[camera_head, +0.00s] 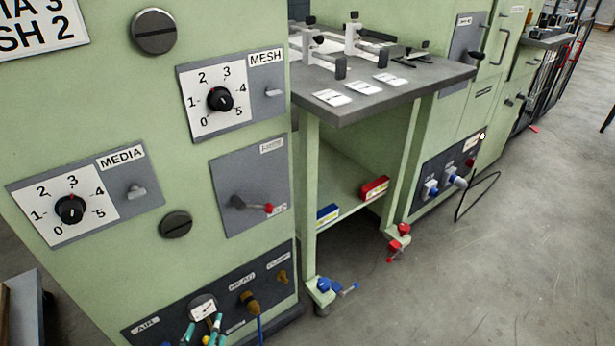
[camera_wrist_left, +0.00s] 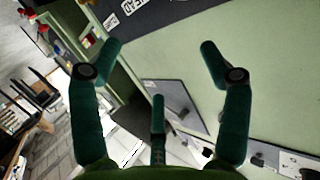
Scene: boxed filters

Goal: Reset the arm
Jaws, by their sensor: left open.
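My left gripper (camera_head: 204,328) shows at the bottom edge of the head view. Only its teal fingertips are in the picture, in front of the lower panel of the green cabinet (camera_head: 190,262), close to the gauge (camera_head: 203,307). In the left wrist view my left gripper (camera_wrist_left: 160,62) has its teal fingers spread wide with nothing between them. Behind them is the pale green cabinet face (camera_wrist_left: 240,105). I cannot tell whether the fingertips touch the panel. My right gripper is in neither view.
The cabinet has a MEDIA dial (camera_head: 71,209), a MESH dial (camera_head: 220,99) and a red-tipped lever (camera_head: 255,206). A grey-topped bench (camera_head: 385,96) stands to its right, with red (camera_head: 374,188) and blue (camera_head: 327,214) boxes on its lower shelf. Open floor (camera_head: 520,235) lies at right.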

